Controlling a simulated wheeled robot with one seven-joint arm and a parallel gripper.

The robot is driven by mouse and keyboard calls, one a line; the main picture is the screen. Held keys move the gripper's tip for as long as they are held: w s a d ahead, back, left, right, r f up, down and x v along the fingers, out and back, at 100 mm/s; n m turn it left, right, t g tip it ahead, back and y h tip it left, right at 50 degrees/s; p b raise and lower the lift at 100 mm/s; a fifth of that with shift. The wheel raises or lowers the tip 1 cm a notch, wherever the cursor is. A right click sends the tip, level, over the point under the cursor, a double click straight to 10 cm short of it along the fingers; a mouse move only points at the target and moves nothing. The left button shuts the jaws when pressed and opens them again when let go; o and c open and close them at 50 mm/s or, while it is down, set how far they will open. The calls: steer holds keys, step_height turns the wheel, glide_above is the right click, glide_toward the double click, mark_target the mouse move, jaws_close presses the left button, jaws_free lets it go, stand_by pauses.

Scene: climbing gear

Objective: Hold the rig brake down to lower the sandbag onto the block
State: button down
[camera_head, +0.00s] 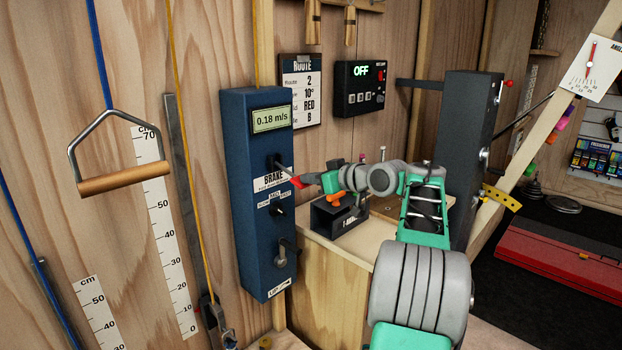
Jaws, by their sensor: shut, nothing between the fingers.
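The rig is a tall blue box (264,240) on the wooden wall, with a lit readout (271,119) showing 0.18 m/s. Its brake lever (284,168) sticks out to the right beside the BRAKE label and slopes down to a red tip. My gripper (308,180) is shut and empty, with its fingertips at the red end of the lever. It looks close to or touching the lever; I cannot tell which. I cannot make out the sandbag or the block in this view.
A black holder (340,215) with small gear stands on the wooden bench (325,248) below my gripper. A dark post (470,150) stands to the right. A yellow rope (188,170) and a wooden-grip handle (122,178) hang left of the box.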

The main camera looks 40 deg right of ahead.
steer(key=shift+d+f, duration=0.15)
steer(key=shift+f, duration=0.9)
step_height(320, 180, up, 5)
steer(key=p, duration=0.3)
steer(key=f+b+v, duration=0.1)
steer(key=f+v, duration=0.1)
steer(key=v, duration=0.8)
steer(key=shift+s+b, duration=0.4)
steer(key=shift+s, duration=0.3)
